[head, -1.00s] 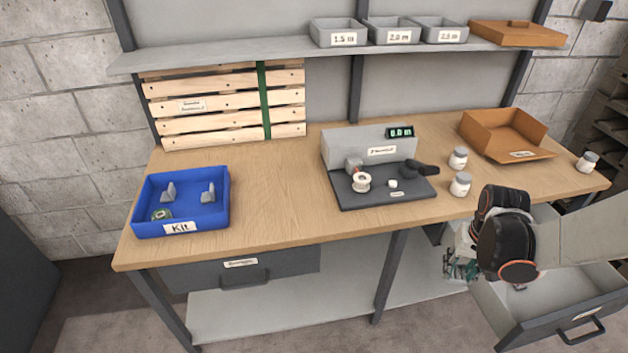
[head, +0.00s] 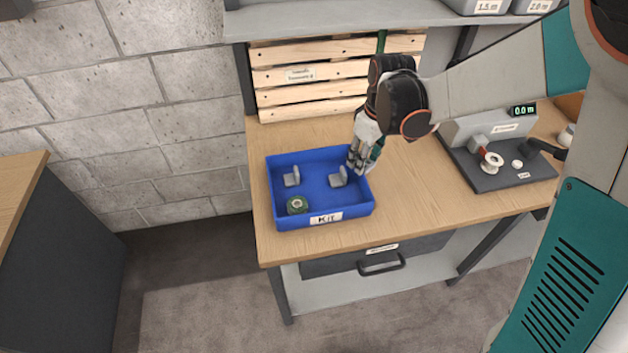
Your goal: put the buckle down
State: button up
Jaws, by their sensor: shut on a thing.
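My gripper (head: 358,166) is at the right back edge of the blue kit tray (head: 347,214), above or just at its rim. Its fingers are shut on the buckle, which is too small and too covered by the fingers to make out. The tray stands on the wooden bench top and has a "Kit" label on its front. Inside it are two grey upright holders (head: 291,178) (head: 338,178) and a green roll (head: 297,205) at the front left. The gap between fingertips and tray floor cannot be judged.
A slatted wooden panel (head: 300,76) stands behind the tray. A grey device (head: 500,172) with a white spool and a 0.0 m display is to the right. Bare bench top (head: 420,200) lies between. A shut drawer (head: 380,262) is below.

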aim_at(343, 201)
jog(key=a+r+n, duration=0.2)
jog(key=a+r, duration=0.1)
jog(key=shift+w+r+p, duration=0.1)
jog(key=shift+r+p, duration=0.05)
jog(key=shift+p, duration=0.25)
jog(key=shift+a+f+n, duration=0.15)
jog(key=shift+f+n, duration=0.1)
jog(key=shift+n, duration=0.05)
notch_tip(343, 201, down, 20)
jog(key=b, duration=0.6)
jog(key=shift+r, duration=0.35)
jog(key=o, duration=0.7)
jog(key=shift+f, duration=0.2)
jog(key=shift+c, duration=0.2)
jog(key=o, duration=0.4)
jog(key=shift+r, duration=0.1)
